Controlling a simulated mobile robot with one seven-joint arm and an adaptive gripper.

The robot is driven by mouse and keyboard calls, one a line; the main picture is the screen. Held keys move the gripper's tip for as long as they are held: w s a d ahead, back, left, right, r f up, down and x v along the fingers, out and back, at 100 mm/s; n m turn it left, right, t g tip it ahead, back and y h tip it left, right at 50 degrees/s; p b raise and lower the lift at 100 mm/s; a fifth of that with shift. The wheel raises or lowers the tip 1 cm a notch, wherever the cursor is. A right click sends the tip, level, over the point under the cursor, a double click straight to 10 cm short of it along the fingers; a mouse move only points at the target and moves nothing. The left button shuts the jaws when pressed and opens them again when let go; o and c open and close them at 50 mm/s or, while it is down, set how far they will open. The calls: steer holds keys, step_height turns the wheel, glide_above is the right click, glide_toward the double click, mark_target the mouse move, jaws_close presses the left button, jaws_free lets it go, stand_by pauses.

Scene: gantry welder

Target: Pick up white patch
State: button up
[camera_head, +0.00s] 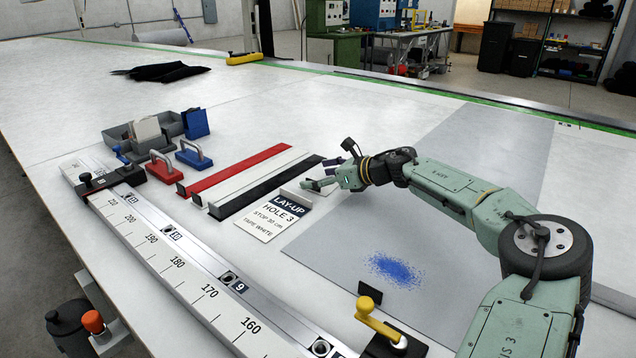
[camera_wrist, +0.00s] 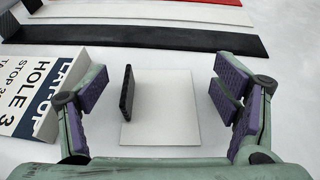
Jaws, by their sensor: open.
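The white patch (camera_wrist: 168,112) lies flat in the wrist view, a pale rectangle with a thin black upright tab (camera_wrist: 127,92) near its left edge. My gripper (camera_wrist: 160,88) is open and empty, with purple-padded fingers left and right of the patch and no visible contact. In the head view my gripper (camera_head: 335,180) is low over the table, just right of the lay-up sign (camera_head: 275,215). There it largely hides the patch.
Red (camera_head: 238,168), white (camera_head: 250,180) and black (camera_head: 265,190) strips lie left of my gripper. A grey tray (camera_head: 168,125), red (camera_head: 161,165) and blue (camera_head: 194,153) handled blocks and a long ruler rail (camera_head: 190,257) are farther left. A grey sheet (camera_head: 345,240) with blue speckles lies in front.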

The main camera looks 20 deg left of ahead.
steer(key=shift+c, duration=0.2)
steer(key=c, duration=0.9)
steer(key=shift+o, duration=0.2)
steer(key=shift+r, duration=0.15)
